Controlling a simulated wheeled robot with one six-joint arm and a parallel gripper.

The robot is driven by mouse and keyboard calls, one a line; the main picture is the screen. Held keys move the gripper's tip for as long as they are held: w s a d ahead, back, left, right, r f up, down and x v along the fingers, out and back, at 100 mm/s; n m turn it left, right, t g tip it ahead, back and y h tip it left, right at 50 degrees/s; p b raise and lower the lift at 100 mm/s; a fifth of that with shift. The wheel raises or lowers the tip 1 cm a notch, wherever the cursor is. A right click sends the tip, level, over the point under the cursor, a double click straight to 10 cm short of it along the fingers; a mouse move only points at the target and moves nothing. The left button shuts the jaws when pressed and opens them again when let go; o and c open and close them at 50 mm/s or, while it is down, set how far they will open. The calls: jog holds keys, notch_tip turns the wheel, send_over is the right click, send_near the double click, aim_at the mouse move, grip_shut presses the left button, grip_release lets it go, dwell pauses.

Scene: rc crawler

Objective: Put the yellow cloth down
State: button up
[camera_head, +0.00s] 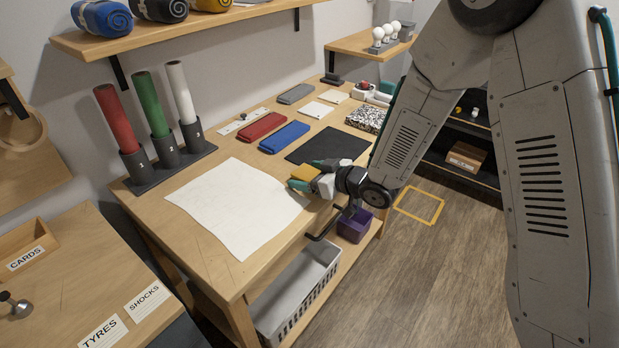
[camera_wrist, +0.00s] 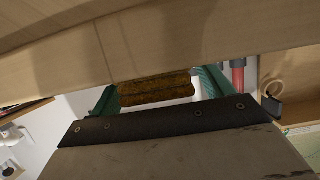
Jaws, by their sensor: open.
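The yellow cloth (camera_head: 305,173) is a small folded bundle by the table's right edge, just right of the large white sheet (camera_head: 238,205). My gripper (camera_head: 308,175) is around it, with one green finger on each side. In the wrist view, the cloth (camera_wrist: 155,90) looks mottled yellow-brown and lies between my open fingers (camera_wrist: 157,88), next to the wooden surface. It appears to rest on the table, but its underside is hidden.
A dark mat (camera_head: 328,147), a blue folded cloth (camera_head: 284,137) and a red one (camera_head: 262,127) lie behind. Red, green and white rolls stand in a dark rack (camera_head: 170,168) at left. A grey basket (camera_head: 295,295) and purple box (camera_head: 354,225) sit below.

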jog(key=c, duration=1.1)
jog(key=shift+r, duration=0.1)
